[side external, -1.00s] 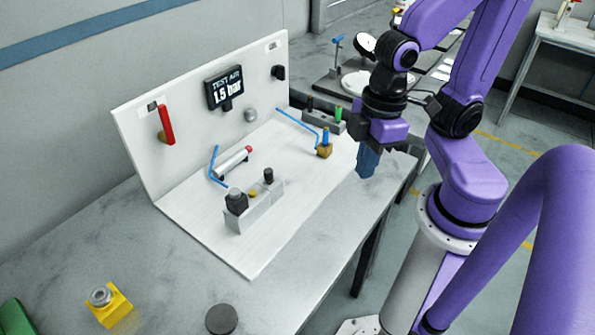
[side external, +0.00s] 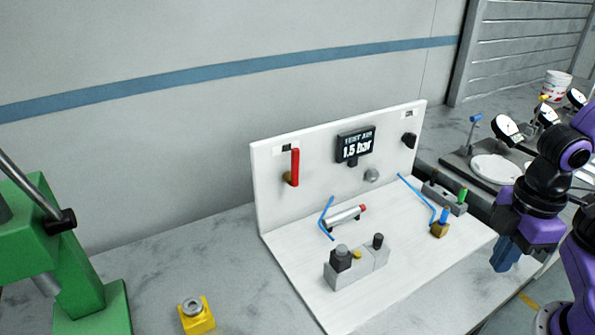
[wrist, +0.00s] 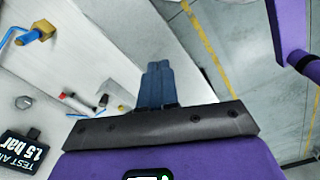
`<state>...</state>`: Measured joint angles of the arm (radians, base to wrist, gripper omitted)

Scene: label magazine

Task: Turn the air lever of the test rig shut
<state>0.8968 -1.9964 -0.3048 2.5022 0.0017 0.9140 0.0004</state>
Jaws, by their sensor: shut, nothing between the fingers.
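The test rig is a white L-shaped stand with an upright back panel (side external: 325,185). A red lever (side external: 295,166) on a brass-coloured fitting stands upright at the panel's left side. A black display (side external: 355,146) on the panel reads "TEST AIR 1.5 bar"; it also shows at the lower left of the wrist view (wrist: 25,150). My gripper (side external: 502,266) has blue fingers and hangs by the rig's right edge, well right of the red lever and apart from it. In the wrist view its fingers (wrist: 157,66) are together and empty. The red lever is not seen in the wrist view.
On the rig's base stand a grey block with black knobs (side external: 355,268), a red-ended cylinder (side external: 346,216) and a brass block with blue tubing (side external: 439,230). A yellow block (side external: 197,316) and a green machine (side external: 90,270) stand left. Bench between them is clear.

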